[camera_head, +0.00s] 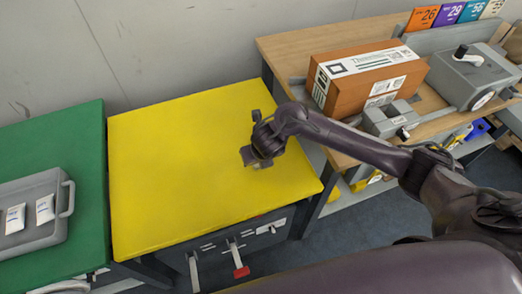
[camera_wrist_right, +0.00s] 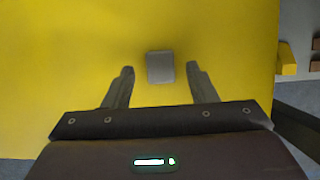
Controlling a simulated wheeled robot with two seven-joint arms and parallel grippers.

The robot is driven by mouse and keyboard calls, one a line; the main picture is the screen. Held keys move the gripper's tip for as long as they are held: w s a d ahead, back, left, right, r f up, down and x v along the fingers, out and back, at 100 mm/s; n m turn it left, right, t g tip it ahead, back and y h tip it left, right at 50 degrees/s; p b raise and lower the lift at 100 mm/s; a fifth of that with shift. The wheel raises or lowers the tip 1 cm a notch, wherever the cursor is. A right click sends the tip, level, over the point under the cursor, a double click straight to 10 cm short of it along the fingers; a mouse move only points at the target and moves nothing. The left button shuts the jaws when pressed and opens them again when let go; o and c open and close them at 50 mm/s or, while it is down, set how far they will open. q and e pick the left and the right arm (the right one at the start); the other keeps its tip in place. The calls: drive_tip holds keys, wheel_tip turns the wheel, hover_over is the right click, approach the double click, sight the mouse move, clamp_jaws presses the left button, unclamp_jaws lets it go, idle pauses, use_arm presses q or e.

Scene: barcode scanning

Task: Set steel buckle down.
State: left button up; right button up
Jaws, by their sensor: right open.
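The steel buckle (camera_wrist_right: 160,67) shows in the right wrist view as a small grey, nearly square piece against the yellow tabletop (camera_head: 180,180). It lies between the fingertips of my right gripper (camera_wrist_right: 160,72), with a gap on both sides. The right gripper is open and points down at the yellow surface. In the head view the right gripper (camera_head: 257,158) is over the right part of the yellow table, and the buckle cannot be clearly told apart from it there. My left gripper is not in view.
A wooden table (camera_head: 285,52) on the right holds a brown carton (camera_head: 365,82) and grey equipment (camera_head: 470,78). A green table (camera_head: 60,135) on the left holds a grey tray (camera_head: 60,228) with white packets. The left part of the yellow table is clear.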

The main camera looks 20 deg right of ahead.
drive_tip(key=p+v, duration=0.3)
drive_tip(key=v, duration=0.7)
drive_tip(key=shift+a+f, duration=0.1)
